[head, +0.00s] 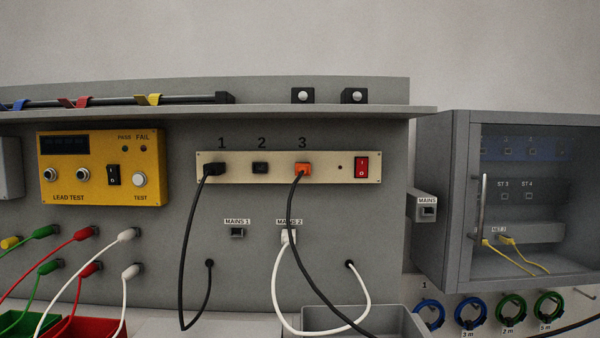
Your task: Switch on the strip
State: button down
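The power strip (320,168) is a cream panel fixed to the grey back wall, with three outlets numbered 1, 2 and 3. Its red rocker switch (362,168) is at the right end, and a small dark indicator (340,167) sits just left of it. A black plug (214,169) is in outlet 1, outlet 2 (260,168) looks empty, and an orange plug (303,169) is in outlet 3. A white plug (288,238) is in the MAINS 2 socket; the MAINS 1 socket (237,233) looks empty. My gripper is not in view.
A yellow lead tester (103,190) with its own black switch is left of the strip. Looped black and white cables hang below the strip. A grey cabinet (455,200) with a handled clear door stands at right. A grey bin (410,322) is below.

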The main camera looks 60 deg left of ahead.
aim_at(361, 162)
jog(key=k+u, duration=0.25)
jog(key=k+j+u, duration=0.15)
jog(key=k+u, duration=0.15)
jog(key=u, duration=1.8)
jog(key=j+u, duration=0.25)
jog(key=j+z, duration=0.35)
jog(key=j, duration=0.2)
jog(key=k+j+z, duration=0.1)
jog(key=j+z, duration=0.3)
jog(key=j, duration=0.15)
